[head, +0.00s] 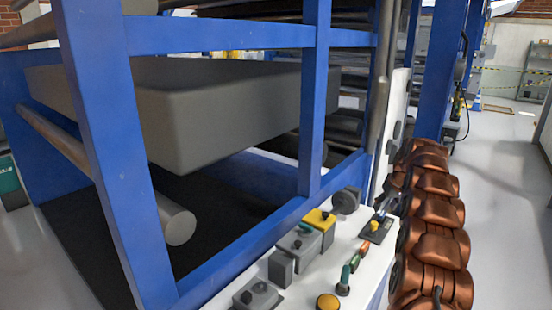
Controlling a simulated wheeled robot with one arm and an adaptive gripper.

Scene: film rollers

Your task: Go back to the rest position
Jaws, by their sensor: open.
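My gripper is not in view, and I cannot make out any part of my arm. The head view shows a large blue-framed machine (105,130) filling the left and middle. Inside the frame is a big grey box-shaped block (240,110). A grey roller (178,222) with a round end lies below it at the left.
A white control panel (345,270) with grey boxes, a yellow-topped box (319,220) and several knobs runs along the machine's front edge. Copper-brown ribbed units (432,215) stand in a row to its right. Pale floor (500,220) lies clear at the right.

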